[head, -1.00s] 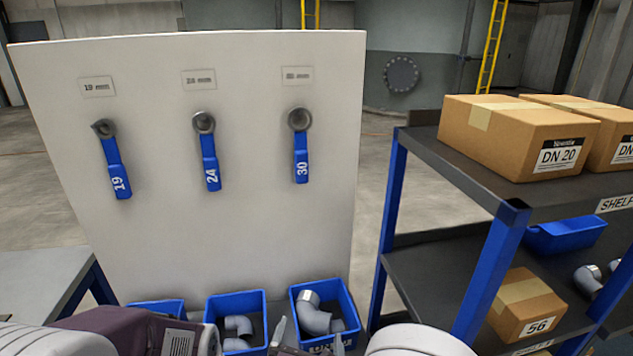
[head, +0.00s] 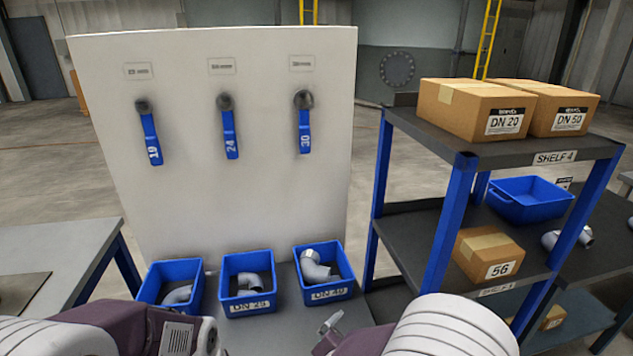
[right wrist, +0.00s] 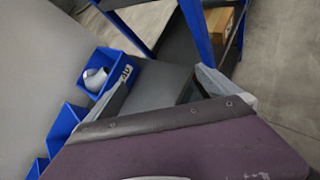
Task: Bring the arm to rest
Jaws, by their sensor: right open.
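My right arm comes in at the bottom right of the head view, with its gripper (head: 330,322) low in front of the bench and partly hidden by its own wrist. In the right wrist view the same gripper (right wrist: 162,88) has its two fingers well apart, with only grey surface between them. It is open and empty. My left forearm crosses the bottom left of the head view, and its fingers are not seen.
Blue bins with grey pipe elbows, left (head: 153,287), middle (head: 232,306) and right (head: 340,288), stand below a white panel (head: 260,200) with three blue-handled valves. A blue-framed shelf (head: 455,215) with cartons stands close on the right. A grey table (head: 75,240) is at left.

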